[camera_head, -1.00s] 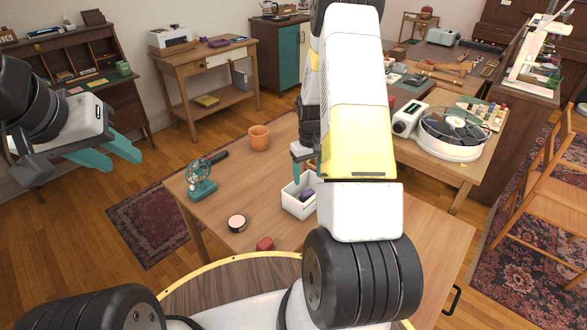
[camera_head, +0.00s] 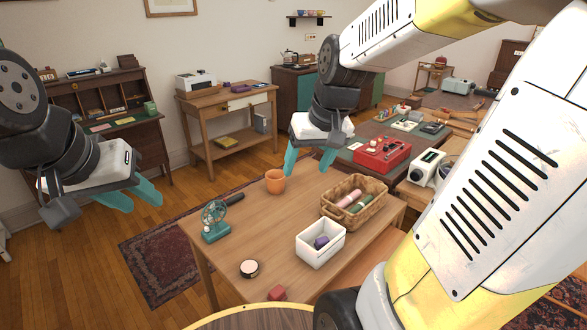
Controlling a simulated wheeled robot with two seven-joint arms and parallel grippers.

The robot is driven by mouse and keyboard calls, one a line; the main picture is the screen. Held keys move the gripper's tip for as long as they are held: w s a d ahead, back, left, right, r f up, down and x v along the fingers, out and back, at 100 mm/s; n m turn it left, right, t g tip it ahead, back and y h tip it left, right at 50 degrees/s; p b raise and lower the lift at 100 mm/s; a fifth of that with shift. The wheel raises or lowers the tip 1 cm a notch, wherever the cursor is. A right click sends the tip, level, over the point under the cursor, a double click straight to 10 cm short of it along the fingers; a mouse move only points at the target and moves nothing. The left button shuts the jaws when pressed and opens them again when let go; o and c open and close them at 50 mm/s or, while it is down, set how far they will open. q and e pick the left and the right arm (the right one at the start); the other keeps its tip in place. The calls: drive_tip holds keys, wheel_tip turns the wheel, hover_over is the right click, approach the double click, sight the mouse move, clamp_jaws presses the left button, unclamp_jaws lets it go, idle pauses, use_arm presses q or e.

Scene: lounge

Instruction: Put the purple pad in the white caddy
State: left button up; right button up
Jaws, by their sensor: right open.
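The purple pad (camera_head: 321,242) lies inside the white caddy (camera_head: 320,256), which stands near the right front of the wooden table. My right gripper (camera_head: 308,166) is open and empty, raised above the far part of the table, beyond the caddy and apart from it. My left gripper (camera_head: 140,196) hangs at the left over the floor, its teal fingers apart and empty.
A wicker basket (camera_head: 372,210) with rolled items stands just behind the caddy. A terracotta pot (camera_head: 275,182), a teal fan (camera_head: 214,224), a round tin (camera_head: 249,268) and a red block (camera_head: 277,293) are on the table (camera_head: 262,222). The table's middle is clear.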

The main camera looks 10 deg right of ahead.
drive_tip(key=s+a+r+t, duration=0.1)
drive_tip(key=s+a+r, duration=0.2)
drive_tip(key=s, duration=0.7)
drive_tip(key=shift+r+t+y, duration=0.35)
drive_tip(key=shift+t+y, duration=0.05)
